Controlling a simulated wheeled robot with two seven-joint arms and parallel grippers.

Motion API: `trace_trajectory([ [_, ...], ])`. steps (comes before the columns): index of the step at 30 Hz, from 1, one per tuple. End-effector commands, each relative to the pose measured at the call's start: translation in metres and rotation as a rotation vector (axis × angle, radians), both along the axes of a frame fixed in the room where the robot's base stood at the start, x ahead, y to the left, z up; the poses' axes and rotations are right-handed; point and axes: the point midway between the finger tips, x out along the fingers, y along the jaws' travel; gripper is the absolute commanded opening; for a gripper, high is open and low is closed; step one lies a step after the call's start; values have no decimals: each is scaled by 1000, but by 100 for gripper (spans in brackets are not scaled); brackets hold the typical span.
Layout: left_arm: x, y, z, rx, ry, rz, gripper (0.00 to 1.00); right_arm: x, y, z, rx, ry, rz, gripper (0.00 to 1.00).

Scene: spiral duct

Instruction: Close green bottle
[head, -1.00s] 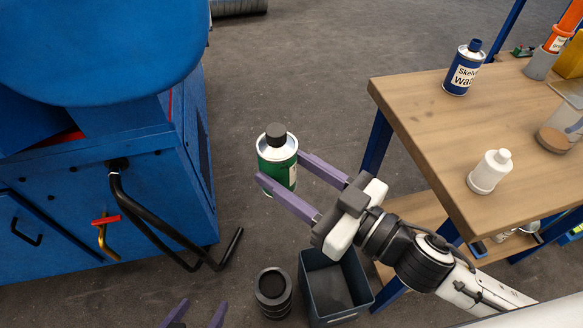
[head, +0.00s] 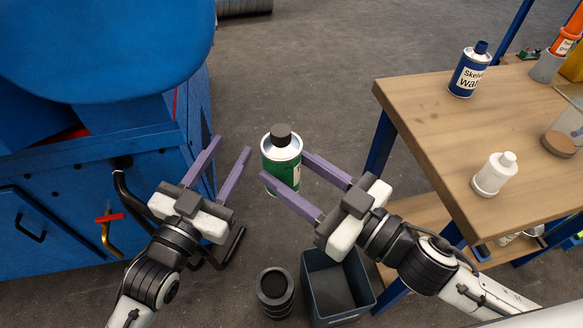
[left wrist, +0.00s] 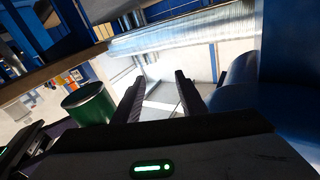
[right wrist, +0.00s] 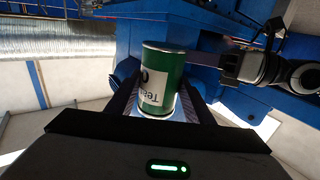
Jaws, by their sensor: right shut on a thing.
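The green bottle (head: 281,162) is a green and white can with a dark cap (head: 280,134) on its top. It is upright, held in the air between the fingers of my right gripper (head: 287,180). In the right wrist view the green bottle (right wrist: 162,85) sits between the fingers, its label visible. My left gripper (head: 226,165) is open and empty, just left of the bottle, with its fingers pointing up and away. The green bottle (left wrist: 88,105) also shows at the left in the left wrist view. Whether the cap is fully seated cannot be told.
A wooden table (head: 440,130) at the right bears a blue bottle (head: 468,70) and a white bottle (head: 493,174). A blue machine (head: 60,180) with a bent black handle stands left, near my left gripper. A dark bin (head: 335,285) and black cylinder (head: 274,290) are below.

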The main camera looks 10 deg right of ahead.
Motion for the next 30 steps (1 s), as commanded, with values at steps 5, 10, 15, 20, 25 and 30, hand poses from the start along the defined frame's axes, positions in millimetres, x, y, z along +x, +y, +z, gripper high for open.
trace_trajectory([
  [5,9,-32,86,-17,-248,-95,38,0,0,1,2,-2,1,0],
  [10,-1,-70,162,-35,-484,-204,38,0,0,1,1,-3,1,0],
  [15,-29,-117,226,-45,-726,-349,38,0,0,1,1,-3,1,0],
  [20,-72,-166,271,-29,-959,-528,38,0,0,1,1,-3,1,0],
  [25,-130,-211,293,31,-1200,-753,38,0,0,1,1,-3,1,0],
  [30,-182,-243,284,144,-1410,-1006,38,0,0,1,1,-3,1,0],
])
